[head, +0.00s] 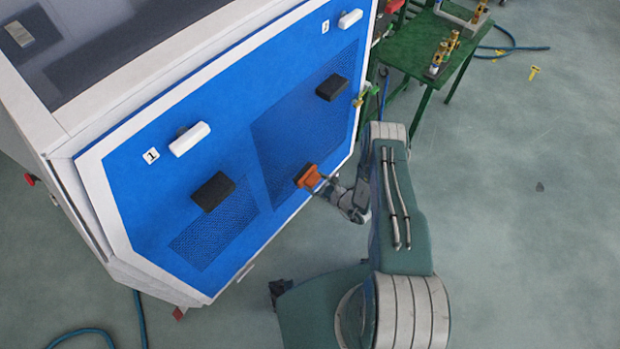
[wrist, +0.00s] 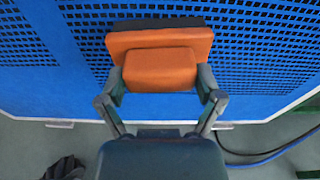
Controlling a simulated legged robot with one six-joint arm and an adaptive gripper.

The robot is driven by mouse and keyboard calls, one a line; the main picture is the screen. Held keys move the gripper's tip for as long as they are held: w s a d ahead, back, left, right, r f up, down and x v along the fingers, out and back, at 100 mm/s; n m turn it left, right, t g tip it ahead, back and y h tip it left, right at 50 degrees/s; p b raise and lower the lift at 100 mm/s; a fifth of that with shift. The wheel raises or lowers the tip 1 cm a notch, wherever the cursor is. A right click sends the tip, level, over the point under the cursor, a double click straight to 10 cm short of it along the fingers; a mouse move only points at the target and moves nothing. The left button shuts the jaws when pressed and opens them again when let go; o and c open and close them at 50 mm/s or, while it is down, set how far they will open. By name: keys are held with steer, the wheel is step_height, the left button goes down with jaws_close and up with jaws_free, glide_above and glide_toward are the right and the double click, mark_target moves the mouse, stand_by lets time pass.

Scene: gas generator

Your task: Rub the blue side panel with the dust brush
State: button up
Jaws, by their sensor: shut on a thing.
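The blue side panel (head: 150,210) is the large sloped face of the machine, with a white frame and two meshed areas. In the wrist view the panel (wrist: 35,85) fills the upper background. My gripper (head: 322,182) is at the panel's lower right part. It is shut on the orange dust brush (head: 307,176). In the wrist view my gripper's fingers (wrist: 160,80) grip the orange block of the brush (wrist: 160,45) from both sides. The brush's dark far edge lies against or very close to the mesh; I cannot tell whether it touches.
Two white handles (head: 190,139) (head: 350,19) and two black blocks (head: 212,191) (head: 332,87) stick out from the panel. A green table (head: 425,50) with brass fittings stands behind at the right. Blue hoses (head: 85,332) lie on the floor. The floor at right is mostly clear.

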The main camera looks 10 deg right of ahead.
steer(key=shift+v, duration=0.8)
steer(key=shift+f, duration=0.15)
steer(key=shift+f+v, duration=0.15)
steer(key=shift+v, duration=0.6)
steer(key=shift+f+v, duration=0.1)
steer(key=shift+v, duration=0.65)
